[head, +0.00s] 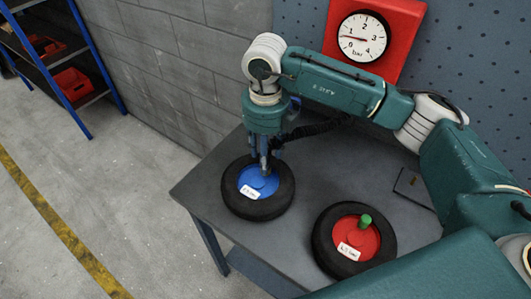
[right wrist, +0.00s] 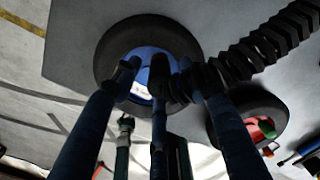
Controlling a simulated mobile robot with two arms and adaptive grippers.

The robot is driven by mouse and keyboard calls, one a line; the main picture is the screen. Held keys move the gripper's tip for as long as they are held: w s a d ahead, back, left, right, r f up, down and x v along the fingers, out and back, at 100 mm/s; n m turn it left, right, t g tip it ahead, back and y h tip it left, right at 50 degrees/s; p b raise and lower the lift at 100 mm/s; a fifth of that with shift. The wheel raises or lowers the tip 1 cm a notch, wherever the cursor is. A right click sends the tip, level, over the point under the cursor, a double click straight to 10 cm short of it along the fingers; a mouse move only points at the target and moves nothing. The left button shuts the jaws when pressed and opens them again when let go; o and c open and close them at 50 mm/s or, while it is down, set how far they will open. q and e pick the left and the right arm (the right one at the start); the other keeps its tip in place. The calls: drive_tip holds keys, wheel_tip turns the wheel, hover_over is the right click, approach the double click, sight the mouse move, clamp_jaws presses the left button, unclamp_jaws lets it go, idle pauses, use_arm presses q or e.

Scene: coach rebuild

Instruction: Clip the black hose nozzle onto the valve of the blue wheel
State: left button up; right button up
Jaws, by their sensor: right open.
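The blue wheel (head: 257,184), a black tyre with a blue hub and a white label, lies flat on the grey table. It also shows in the right wrist view (right wrist: 110,55). My right gripper (head: 266,165) points down over the hub, fingertips close to it. In the right wrist view the fingers (right wrist: 158,72) stand apart; the gripper is open. The black ribbed hose (head: 318,128) reaches the fingers from the right. Its dark end, the nozzle (right wrist: 178,88), shows among the fingers. The valve is hidden, so I cannot tell whether the nozzle sits on it. My left gripper is out of view.
A second wheel (head: 323,241) with a red hub and green valve cap (head: 365,220) lies to the right on the table (head: 215,185). A red pressure gauge (head: 405,35) is on the back wall. A shelf (head: 75,75) with red bins stands at far left.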

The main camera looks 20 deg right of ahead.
wheel_tip(320, 180, up, 12)
idle(0.4)
